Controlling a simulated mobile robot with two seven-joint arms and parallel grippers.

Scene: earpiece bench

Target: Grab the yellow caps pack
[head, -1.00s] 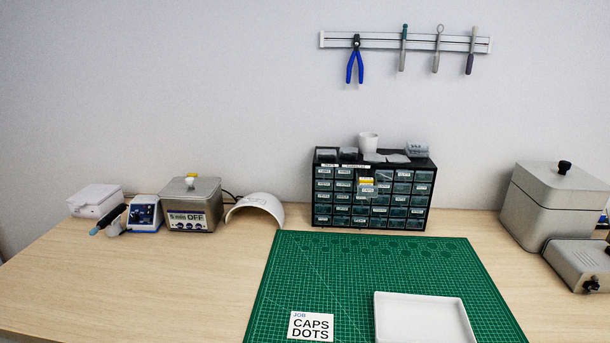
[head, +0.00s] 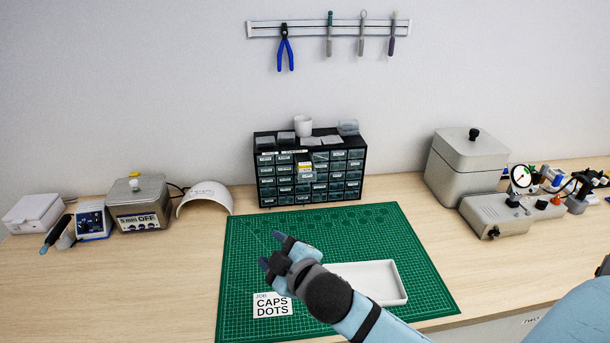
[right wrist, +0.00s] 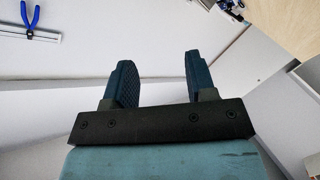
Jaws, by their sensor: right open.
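The yellow pack (head: 305,165) is a small yellow patch at a pulled-out drawer (head: 305,173) in the upper middle of the black drawer cabinet (head: 262,187). Only its top shows, and the rest is hidden in the drawer. My right gripper (head: 270,249) is open and empty over the green mat, in front of the cabinet and well short of the pack. Its two spread fingers also show in the right wrist view (right wrist: 158,70), with nothing between them. My left gripper is not in view.
A white tray (head: 394,278) and a card reading CAPS DOTS (head: 272,310) lie on the green mat (head: 410,240). A grey cleaner box (head: 137,192) and white arch (head: 205,190) stand left, a grey lidded box (head: 465,165) right. A cup (head: 303,125) and small packs top the cabinet.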

